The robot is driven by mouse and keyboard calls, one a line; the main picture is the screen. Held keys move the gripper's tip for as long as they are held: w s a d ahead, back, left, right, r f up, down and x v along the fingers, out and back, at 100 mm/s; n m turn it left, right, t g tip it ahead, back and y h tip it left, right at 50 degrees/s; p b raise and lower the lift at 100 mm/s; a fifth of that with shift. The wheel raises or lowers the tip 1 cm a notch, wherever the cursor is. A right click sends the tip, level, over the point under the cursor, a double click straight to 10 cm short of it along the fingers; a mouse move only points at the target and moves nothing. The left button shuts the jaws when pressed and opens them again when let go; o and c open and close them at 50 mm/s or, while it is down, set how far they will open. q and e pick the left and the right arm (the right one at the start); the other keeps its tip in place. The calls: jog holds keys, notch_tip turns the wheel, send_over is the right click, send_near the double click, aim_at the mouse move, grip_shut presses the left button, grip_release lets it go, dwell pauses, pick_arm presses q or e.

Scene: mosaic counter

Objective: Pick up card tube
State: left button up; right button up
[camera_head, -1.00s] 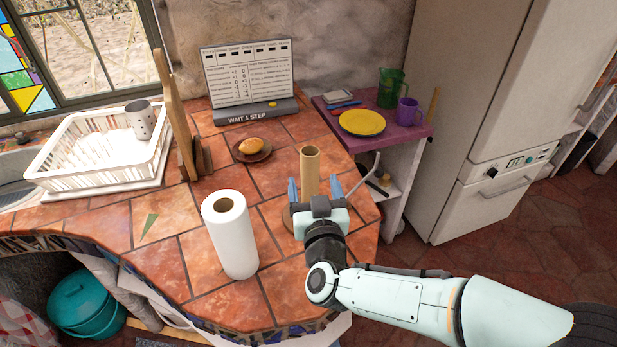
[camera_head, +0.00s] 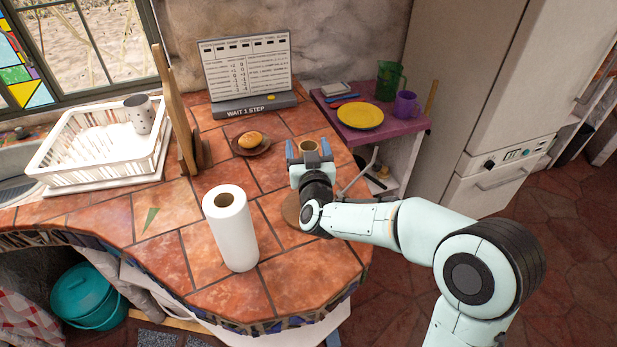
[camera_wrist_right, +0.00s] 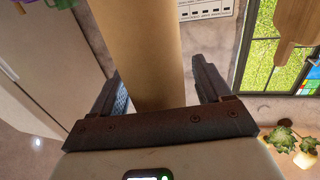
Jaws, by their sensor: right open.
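The brown card tube (camera_head: 309,146) stands upright on the tiled counter; in the head view only its top rim shows above my right gripper. My right gripper (camera_head: 308,150) is open, with its blue fingers on either side of the tube. In the right wrist view the tube (camera_wrist_right: 150,50) runs between the two open fingers (camera_wrist_right: 163,85), with a visible gap at the right finger. The tube's lower part is hidden behind my gripper and wrist. My left gripper is not in view.
A white paper roll (camera_head: 231,228) stands left of my right arm. A round wooden base (camera_head: 290,210) shows beside my wrist. A bun on a plate (camera_head: 252,146), a display board (camera_head: 247,75) and a dish rack (camera_head: 100,145) are behind. A purple side table (camera_head: 400,128) stands right.

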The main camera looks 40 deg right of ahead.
jog(key=shift+s, duration=0.1)
jog(key=c, duration=1.3)
jog(key=shift+r, duration=0.1)
